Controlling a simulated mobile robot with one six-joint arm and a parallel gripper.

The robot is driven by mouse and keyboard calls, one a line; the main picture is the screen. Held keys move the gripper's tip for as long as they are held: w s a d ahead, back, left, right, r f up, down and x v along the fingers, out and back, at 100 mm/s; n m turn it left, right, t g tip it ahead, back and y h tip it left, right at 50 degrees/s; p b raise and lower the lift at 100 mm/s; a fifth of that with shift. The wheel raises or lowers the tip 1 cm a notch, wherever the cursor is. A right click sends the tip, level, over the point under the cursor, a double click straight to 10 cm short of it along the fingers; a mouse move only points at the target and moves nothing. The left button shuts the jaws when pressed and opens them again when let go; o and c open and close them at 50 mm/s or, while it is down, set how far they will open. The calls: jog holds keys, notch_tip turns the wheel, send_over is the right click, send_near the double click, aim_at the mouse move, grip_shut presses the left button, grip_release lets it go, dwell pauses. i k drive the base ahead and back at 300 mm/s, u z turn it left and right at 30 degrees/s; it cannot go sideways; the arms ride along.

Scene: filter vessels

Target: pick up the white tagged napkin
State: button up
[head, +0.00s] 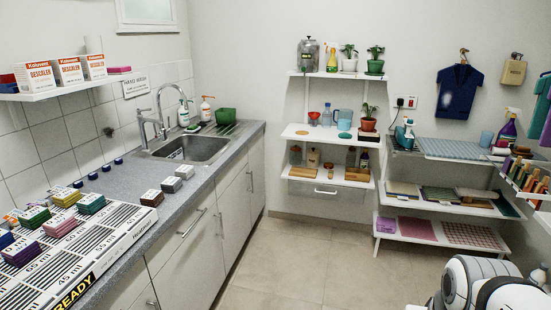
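I cannot single out a white tagged napkin with certainty. Part of my white arm shows at the bottom right; my gripper's fingers are not visible.
A sink (195,149) is set in the counter. A shelf unit (300,132) with plants and jars stands at the back wall. Low shelves (385,235) with folded cloths and mats are at the right. The tiled floor (285,262) between is clear.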

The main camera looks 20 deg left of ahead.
aim_at(185, 172)
jog(key=u, duration=0.3)
jog(key=i, duration=1.6)
jog(key=u, duration=1.2)
jog(key=i, duration=1.6)
jog(key=u, duration=0.75)
